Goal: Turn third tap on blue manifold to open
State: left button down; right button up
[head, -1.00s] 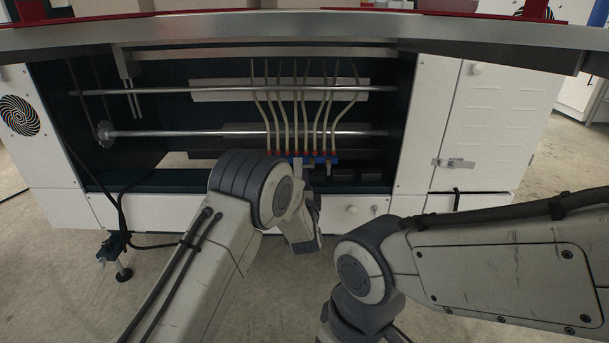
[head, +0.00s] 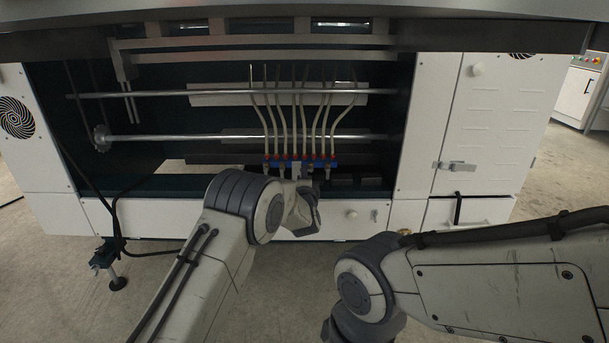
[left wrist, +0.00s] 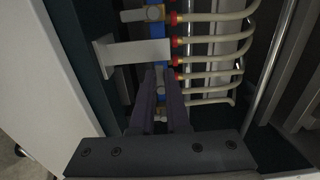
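The blue manifold (head: 322,161) is mounted low in the machine's open bay, with red collars and pale hoses rising from it. Several small taps hang along its lower side. In the left wrist view the manifold (left wrist: 159,74) runs up the picture, with a grey tap (left wrist: 143,14) near the top. My left gripper (head: 300,180) is at the manifold's front, partly hidden by its own wrist. In the wrist view its two dark fingers (left wrist: 160,88) are apart, with part of the manifold and a tap showing between them; contact cannot be told. My right gripper is out of view.
A pale bracket (left wrist: 135,52) juts out beside the left fingers. Several hoses (left wrist: 215,65) curve close on the right. Metal rods (head: 200,136) cross the bay behind. A white panel (head: 350,214) lies below the manifold. My right forearm fills the lower right.

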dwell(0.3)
pick_arm(q)
jog(key=shift+n+p, duration=0.6)
jog(key=shift+n, duration=0.1)
jog(key=shift+d+f+n+p, duration=0.1)
jog(key=shift+f+n+p, duration=0.15)
jog(key=shift+n+p, duration=0.75)
jog(key=n, duration=0.3)
jog(key=shift+d+f+p, duration=0.1)
jog(key=shift+f+p, duration=0.15)
jog(key=shift+p, duration=0.05)
jog(key=n, duration=0.2)
jog(key=shift+d+f+n+p, duration=0.2)
jog(key=shift+f+n+p, duration=0.05)
jog(key=shift+n+p, duration=0.15)
jog(key=n, duration=0.4)
jog(key=shift+d+f+p, duration=0.2)
jog(key=shift+d+p, duration=0.1)
jog(key=shift+p, duration=0.05)
jog(key=n, duration=0.4)
jog(key=shift+d+f+n, duration=0.15)
jog(key=shift+d+n, duration=0.15)
jog(key=shift+d, duration=0.05)
